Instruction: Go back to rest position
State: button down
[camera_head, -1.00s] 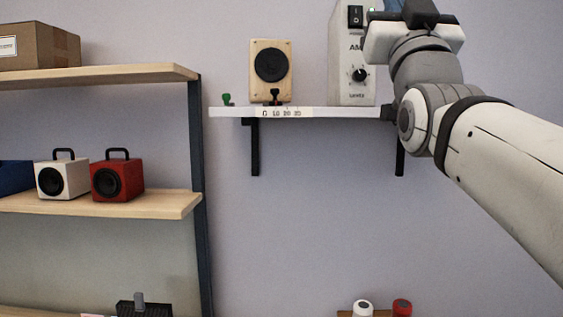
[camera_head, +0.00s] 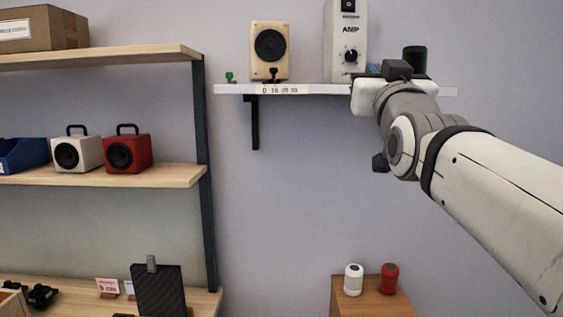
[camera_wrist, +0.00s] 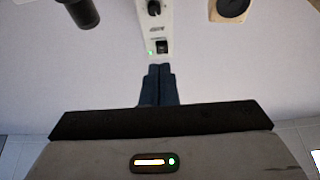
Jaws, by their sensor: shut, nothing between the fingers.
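My gripper (camera_wrist: 158,84) shows blue fingers together and empty in the wrist view, pointing toward the white amp (camera_wrist: 154,25). The amp has a knob and a switch beside a small green light. In the head view my arm reaches in from the right. Its wrist is in front of the wall shelf, just right of and below the amp (camera_head: 345,45); the wrist mostly hides the fingers. The wooden speaker (camera_head: 270,50) stands left of the amp and shows at the wrist view's top right. A dark cylinder (camera_wrist: 82,12) is at that view's upper left.
The white wall shelf (camera_head: 225,89) carries a small green item (camera_head: 231,77). A wooden rack (camera_head: 185,177) at left holds a white speaker (camera_head: 78,153) and a red one (camera_head: 127,154). A wooden cabinet (camera_head: 372,300) bears two small cylinders. The wall between is clear.

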notch_tip(320, 180, down, 28)
jog(key=g, duration=1)
jog(key=s+f+g, duration=1)
jog(key=s+f, duration=0.7)
jog(key=f, duration=0.5)
jog(key=shift+a, duration=0.2)
jog(key=shift+s, duration=0.1)
